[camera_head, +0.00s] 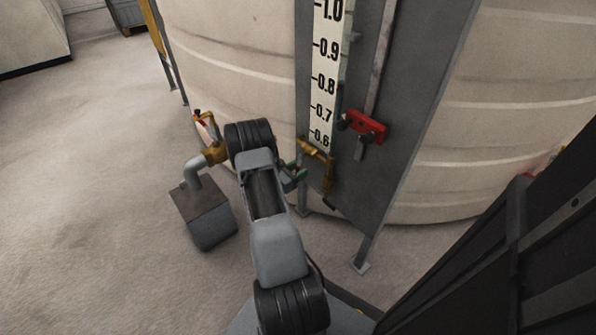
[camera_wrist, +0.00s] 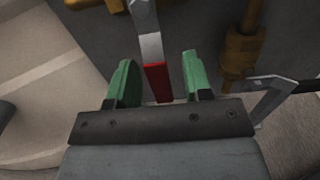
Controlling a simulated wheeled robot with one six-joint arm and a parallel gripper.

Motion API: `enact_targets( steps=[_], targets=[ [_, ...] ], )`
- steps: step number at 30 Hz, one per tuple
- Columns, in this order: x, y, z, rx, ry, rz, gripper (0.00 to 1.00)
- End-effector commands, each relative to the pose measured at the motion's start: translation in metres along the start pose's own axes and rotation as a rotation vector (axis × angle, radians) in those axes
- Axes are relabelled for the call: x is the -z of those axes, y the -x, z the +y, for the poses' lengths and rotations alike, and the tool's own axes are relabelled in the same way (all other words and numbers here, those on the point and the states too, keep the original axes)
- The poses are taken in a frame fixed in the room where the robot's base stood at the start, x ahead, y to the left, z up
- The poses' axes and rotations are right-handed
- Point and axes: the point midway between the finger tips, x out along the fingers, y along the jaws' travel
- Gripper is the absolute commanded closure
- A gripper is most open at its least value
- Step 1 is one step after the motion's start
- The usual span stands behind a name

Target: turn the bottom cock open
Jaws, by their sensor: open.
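The bottom cock's lever (camera_wrist: 156,78) shows in the wrist view as a grey metal bar with a red end, hanging down from a brass body at the top. My gripper (camera_wrist: 159,66) has two green fingers, open, one on each side of the red end. Gaps show between the lever and both fingers. In the head view my gripper (camera_head: 294,174) is beside the lower brass fitting (camera_head: 316,151) below the gauge scale. My arm stands in front, and I cannot make out the lever in that view.
A grey upright panel (camera_head: 408,80) carries the gauge scale (camera_head: 325,75) and a red bracket (camera_head: 366,126) above my gripper. Another brass valve (camera_head: 215,152) stands left of my arm on a grey block (camera_head: 205,215). A brass pipe (camera_wrist: 241,52) is right of the fingers.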

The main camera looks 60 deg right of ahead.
Motion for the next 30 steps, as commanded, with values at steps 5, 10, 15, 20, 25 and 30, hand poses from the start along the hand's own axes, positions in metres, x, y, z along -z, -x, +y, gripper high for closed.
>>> enact_targets(
  steps=[5,10,15,20,25,30],
  targets=[
    [-0.0003,-0.0011,0.0002,0.000,0.000,0.000,0.54],
    [-0.0004,-0.0009,0.0002,0.000,0.000,0.000,0.60],
    [-0.0003,-0.0008,0.0002,0.000,0.000,0.000,0.76],
    [-0.0002,-0.0008,0.0001,0.000,0.000,0.000,0.92],
    [-0.0002,-0.0008,-0.0001,0.000,0.000,0.000,1.00],
    [-0.0001,-0.0007,-0.0002,0.001,0.000,0.000,1.00]
  ],
)
